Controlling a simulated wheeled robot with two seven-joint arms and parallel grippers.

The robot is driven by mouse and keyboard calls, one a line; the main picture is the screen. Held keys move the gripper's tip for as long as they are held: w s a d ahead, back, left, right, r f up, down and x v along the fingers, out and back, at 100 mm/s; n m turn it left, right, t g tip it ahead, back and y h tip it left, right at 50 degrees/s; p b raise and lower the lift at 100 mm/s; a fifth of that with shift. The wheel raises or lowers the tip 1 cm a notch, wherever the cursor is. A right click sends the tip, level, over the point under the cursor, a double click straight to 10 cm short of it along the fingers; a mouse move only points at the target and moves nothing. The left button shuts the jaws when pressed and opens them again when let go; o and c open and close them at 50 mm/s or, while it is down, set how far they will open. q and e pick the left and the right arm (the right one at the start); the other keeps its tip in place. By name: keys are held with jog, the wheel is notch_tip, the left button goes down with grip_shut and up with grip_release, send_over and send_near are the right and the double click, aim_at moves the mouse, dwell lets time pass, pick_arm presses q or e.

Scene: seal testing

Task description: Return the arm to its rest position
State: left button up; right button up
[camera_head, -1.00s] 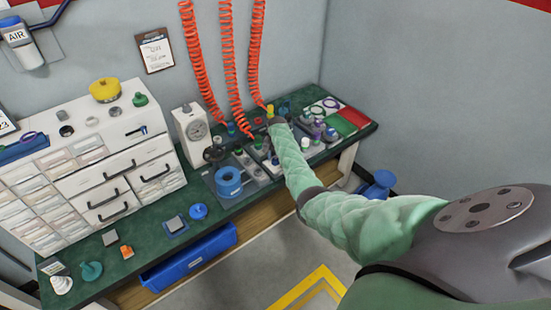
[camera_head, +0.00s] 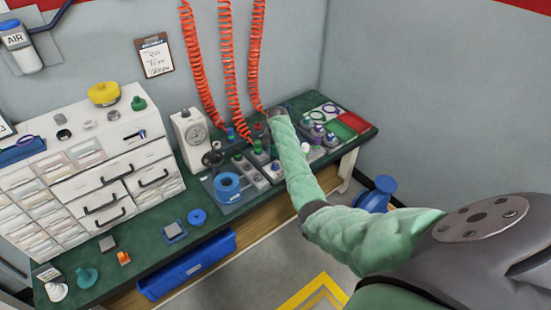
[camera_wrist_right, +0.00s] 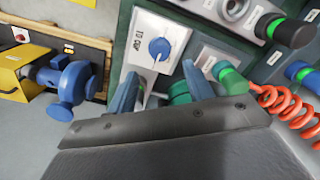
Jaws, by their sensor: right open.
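My right arm (camera_head: 300,178), in a pale green quilted sleeve, reaches from the lower right over the bench to its back. In the head view its right gripper (camera_head: 277,113) is mostly hidden behind the wrist. In the right wrist view the gripper (camera_wrist_right: 160,76) is open, with two blue fingers apart. A white plate with a blue knob (camera_wrist_right: 159,49) shows beyond the fingers. A green cap (camera_wrist_right: 179,93) shows between them, low by the right finger; whether they touch cannot be told. Nothing is gripped. My left gripper is out of view.
Orange coiled hoses (camera_head: 230,75) hang near my wrist; one (camera_wrist_right: 285,105) lies right of the fingers. Open floor (camera_head: 265,265) lies before the bench.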

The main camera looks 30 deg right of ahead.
jog(key=shift+r, duration=0.25)
dwell(0.3)
